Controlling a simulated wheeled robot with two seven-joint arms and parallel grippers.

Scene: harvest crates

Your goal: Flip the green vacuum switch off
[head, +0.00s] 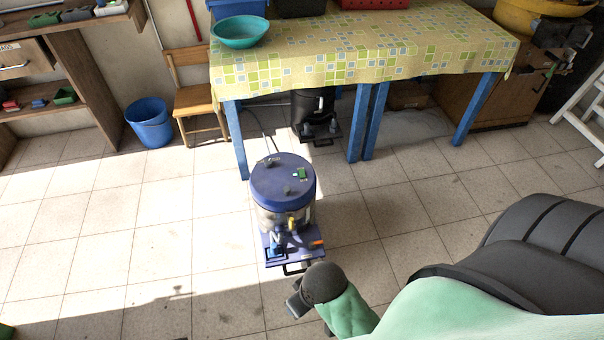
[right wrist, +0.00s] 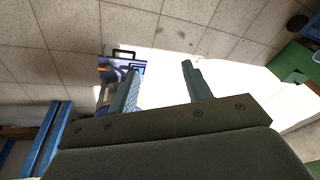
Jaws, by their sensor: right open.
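The vacuum (head: 284,207) stands on the tiled floor in the middle of the head view, with a round blue lid and a blue front platform. A small green switch (head: 301,174) sits on top of its lid; whether it is on or off is too small to tell. My right gripper (head: 298,302) is below and in front of the vacuum in the head view. In the right wrist view its two fingers (right wrist: 160,85) are spread with nothing between them. The blue front part of the vacuum (right wrist: 118,64) shows beyond the left finger, which partly hides it. My left gripper is not in view.
A table (head: 400,50) with a patterned cloth and blue legs stands behind the vacuum. A dark canister (head: 312,105) is under it. A blue bucket (head: 149,122) and a wooden chair (head: 197,97) stand back left. The floor around the vacuum is clear.

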